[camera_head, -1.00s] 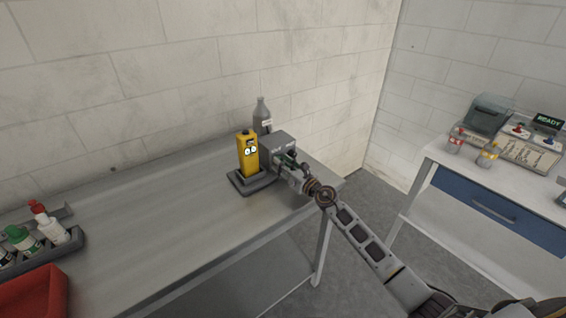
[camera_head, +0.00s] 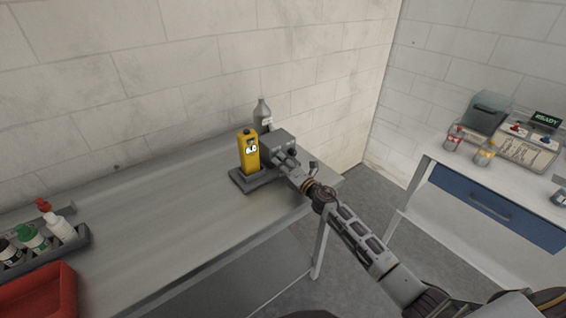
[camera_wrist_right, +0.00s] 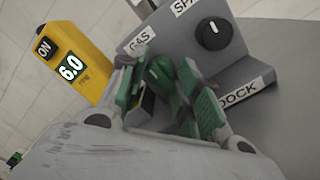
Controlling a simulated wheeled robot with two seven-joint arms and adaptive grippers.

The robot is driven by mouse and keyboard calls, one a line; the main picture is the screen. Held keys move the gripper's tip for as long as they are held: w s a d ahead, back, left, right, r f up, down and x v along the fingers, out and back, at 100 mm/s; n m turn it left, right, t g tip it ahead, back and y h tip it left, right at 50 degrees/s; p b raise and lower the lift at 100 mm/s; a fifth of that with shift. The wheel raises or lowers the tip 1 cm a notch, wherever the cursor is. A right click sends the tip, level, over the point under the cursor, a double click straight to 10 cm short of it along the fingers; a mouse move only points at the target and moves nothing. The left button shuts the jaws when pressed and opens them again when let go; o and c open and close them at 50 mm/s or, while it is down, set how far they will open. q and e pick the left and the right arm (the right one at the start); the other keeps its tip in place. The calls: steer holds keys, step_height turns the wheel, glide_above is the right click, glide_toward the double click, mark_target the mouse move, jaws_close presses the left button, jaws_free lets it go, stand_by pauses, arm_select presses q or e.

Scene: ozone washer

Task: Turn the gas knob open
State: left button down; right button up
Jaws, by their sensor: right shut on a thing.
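The grey dock box (camera_head: 279,143) stands at the far right end of the metal table. In the right wrist view its sloped face carries a GAS label (camera_wrist_right: 140,40) and a second black knob (camera_wrist_right: 214,33) under a partly cut-off label. My right gripper (camera_head: 284,158) is at the front of the box. In the right wrist view its green-padded fingers (camera_wrist_right: 172,92) are closed around the gas knob (camera_wrist_right: 158,72), which shows green between them below the GAS label. The fingers hide much of the knob. My left gripper is not in view.
A yellow meter (camera_head: 247,155) stands in the dock beside the box; it reads 6.0 in the wrist view (camera_wrist_right: 72,62). A grey bottle (camera_head: 262,113) stands behind. Several small bottles and a red bin (camera_head: 40,292) are at left. A white table with a blue drawer (camera_head: 497,206) stands at right.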

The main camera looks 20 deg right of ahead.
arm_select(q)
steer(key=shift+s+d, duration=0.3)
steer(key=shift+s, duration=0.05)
arm_select(e)
steer(key=shift+d, duration=0.1)
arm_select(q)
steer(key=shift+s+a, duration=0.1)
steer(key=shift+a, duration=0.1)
